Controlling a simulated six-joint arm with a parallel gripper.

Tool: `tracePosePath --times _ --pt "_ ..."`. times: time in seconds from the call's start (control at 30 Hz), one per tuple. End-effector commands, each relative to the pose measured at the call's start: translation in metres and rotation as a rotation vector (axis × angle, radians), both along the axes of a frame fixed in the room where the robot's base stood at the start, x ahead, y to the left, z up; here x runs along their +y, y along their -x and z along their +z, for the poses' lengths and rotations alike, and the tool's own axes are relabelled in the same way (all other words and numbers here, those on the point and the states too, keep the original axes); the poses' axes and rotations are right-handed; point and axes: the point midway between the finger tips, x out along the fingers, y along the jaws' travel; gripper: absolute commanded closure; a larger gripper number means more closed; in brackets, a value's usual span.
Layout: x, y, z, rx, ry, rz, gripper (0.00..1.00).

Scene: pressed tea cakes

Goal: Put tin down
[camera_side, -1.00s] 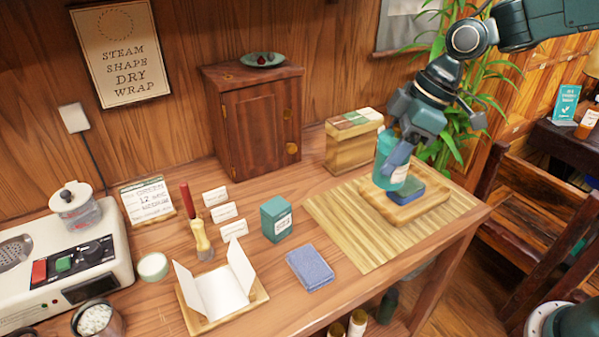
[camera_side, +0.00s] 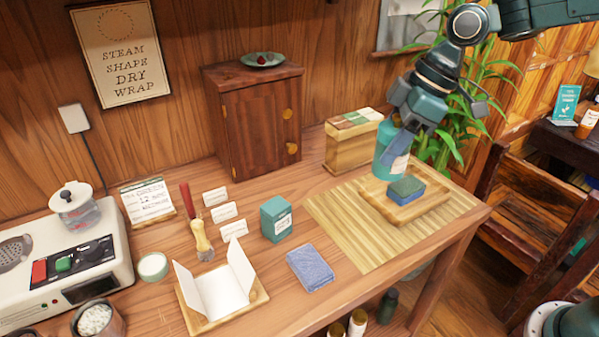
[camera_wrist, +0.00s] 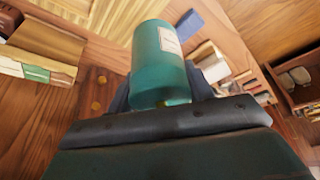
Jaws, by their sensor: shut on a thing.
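A teal round tin (camera_side: 381,160) with a pale label is held in my gripper (camera_side: 398,143), tilted slightly. It hangs over the back left of a wooden board (camera_side: 435,205); I cannot tell if its base touches anything. In the wrist view the tin (camera_wrist: 160,50) sits between the dark fingers (camera_wrist: 158,95), its label facing up and right. My gripper is shut on it.
The board rests on a bamboo mat (camera_side: 345,235) with bare room at its left. A green square tin (camera_side: 277,219), a folded blue cloth (camera_side: 310,267) and a white paper wrapper (camera_side: 222,292) lie further left. A wooden box (camera_side: 350,148) stands behind the mat.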

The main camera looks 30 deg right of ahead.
Motion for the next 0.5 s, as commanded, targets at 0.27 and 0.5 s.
tracePosePath --times 0.27,0.5 --pt "0.005 -0.031 0.005 0.001 -0.005 0.011 0.73" --pt "0.011 -0.076 0.008 0.002 -0.007 0.03 0.73"
